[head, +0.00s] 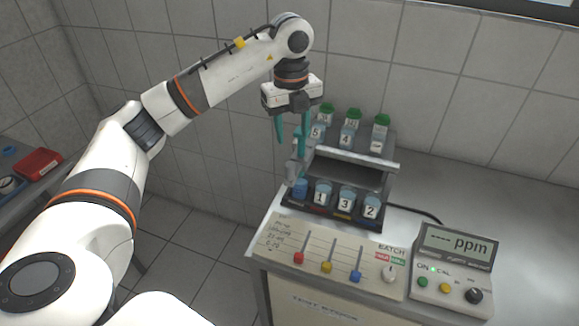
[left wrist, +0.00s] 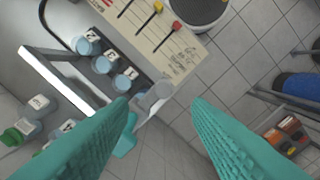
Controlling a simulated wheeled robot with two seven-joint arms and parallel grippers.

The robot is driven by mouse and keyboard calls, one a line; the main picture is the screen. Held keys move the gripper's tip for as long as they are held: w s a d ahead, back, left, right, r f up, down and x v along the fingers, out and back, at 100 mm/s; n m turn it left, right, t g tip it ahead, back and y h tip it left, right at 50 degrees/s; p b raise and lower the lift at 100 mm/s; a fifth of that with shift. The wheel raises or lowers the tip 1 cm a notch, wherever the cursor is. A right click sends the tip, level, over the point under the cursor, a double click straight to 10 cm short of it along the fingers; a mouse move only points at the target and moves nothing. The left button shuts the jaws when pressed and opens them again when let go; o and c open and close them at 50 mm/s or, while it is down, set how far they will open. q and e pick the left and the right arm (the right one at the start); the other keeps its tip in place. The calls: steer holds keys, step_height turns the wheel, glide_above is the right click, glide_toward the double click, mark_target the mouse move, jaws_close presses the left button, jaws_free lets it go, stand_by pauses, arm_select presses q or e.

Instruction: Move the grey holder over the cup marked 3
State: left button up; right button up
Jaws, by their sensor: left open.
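The cup marked 3 (head: 346,202) stands in the front row of the rack, between the cups marked 1 (head: 322,194) and 2 (head: 371,207). In the left wrist view it is the middle cup (left wrist: 104,65). What looks like the grey holder (head: 292,170) is at the rack's left end, near a blue cup (head: 300,189). In the left wrist view the grey holder (left wrist: 156,96) shows close to one fingertip. My left gripper (head: 293,141) points down above it, with its teal fingers apart and nothing held between them. My right gripper is out of view.
Green-capped bottles (head: 381,121) and more numbered cups stand at the rack's back. A slider panel (head: 325,258) and a ppm meter (head: 455,255) are in front. The counter (head: 500,190) is clear at right. A red box (head: 40,163) lies far left.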

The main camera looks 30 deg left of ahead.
mark_target(290, 164)
arm_select(q)
steer(key=f+p, duration=0.1)
steer(key=f, duration=0.3)
steer(key=f+p, duration=0.1)
steer(key=f, duration=0.2)
steer(key=f+p, duration=0.1)
steer(key=f, duration=0.3)
steer(key=shift+a+f+p, duration=0.3)
steer(key=shift+f+p, duration=0.05)
steer(key=shift+p, duration=0.05)
steer(key=shift+c, duration=0.5)
jaws_close()
